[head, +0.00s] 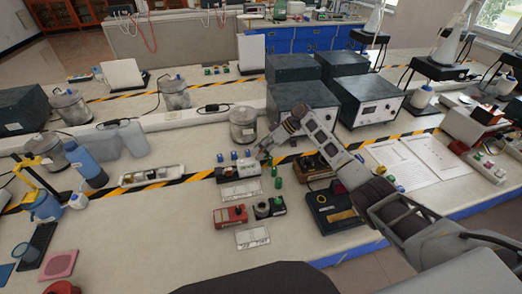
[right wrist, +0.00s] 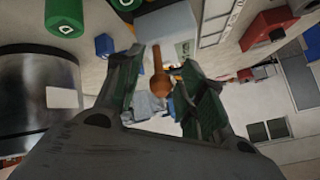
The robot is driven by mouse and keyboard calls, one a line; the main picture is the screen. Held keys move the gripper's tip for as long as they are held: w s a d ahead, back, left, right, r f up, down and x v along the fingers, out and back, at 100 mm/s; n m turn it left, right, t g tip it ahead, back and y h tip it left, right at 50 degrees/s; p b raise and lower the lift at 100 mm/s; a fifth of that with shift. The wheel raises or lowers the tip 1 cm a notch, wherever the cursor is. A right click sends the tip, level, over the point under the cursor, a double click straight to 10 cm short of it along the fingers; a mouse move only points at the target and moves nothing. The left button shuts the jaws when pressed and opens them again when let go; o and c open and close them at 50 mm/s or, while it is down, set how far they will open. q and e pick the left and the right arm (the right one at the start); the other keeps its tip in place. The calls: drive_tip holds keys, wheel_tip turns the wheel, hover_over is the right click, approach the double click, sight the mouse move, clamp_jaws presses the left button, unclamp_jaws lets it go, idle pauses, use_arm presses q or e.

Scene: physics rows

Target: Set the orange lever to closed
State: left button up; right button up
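In the right wrist view an orange-brown lever (right wrist: 158,58) with a round knob (right wrist: 161,84) sticks out from a pale grey box (right wrist: 168,24). My right gripper (right wrist: 165,68) is open, with one finger on each side of the lever. The knob lies between the fingers in this view; I cannot tell whether either finger touches it. In the head view my right gripper (head: 267,150) is low over the bench, beside the small box with blue knobs (head: 238,171). The lever cannot be made out there. My left gripper is not in view.
A metal canister (head: 243,126) stands close behind the right gripper. Dark instrument boxes (head: 302,108) are behind my right arm. A red box (head: 230,216) and a black box with a yellow mark (head: 331,209) lie nearer.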

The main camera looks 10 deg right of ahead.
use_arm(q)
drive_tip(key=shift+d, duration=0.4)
use_arm(e)
drive_tip(key=v, duration=1.2)
use_arm(q)
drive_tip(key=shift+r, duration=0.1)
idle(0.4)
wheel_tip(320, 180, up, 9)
drive_tip(key=p, duration=0.9)
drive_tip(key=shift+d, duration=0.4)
use_arm(e)
wheel_tip(320, 180, up, 9)
use_arm(q)
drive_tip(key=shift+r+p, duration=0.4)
drive_tip(key=shift+p, duration=0.15)
use_arm(e)
drive_tip(key=shift+r, duration=0.45)
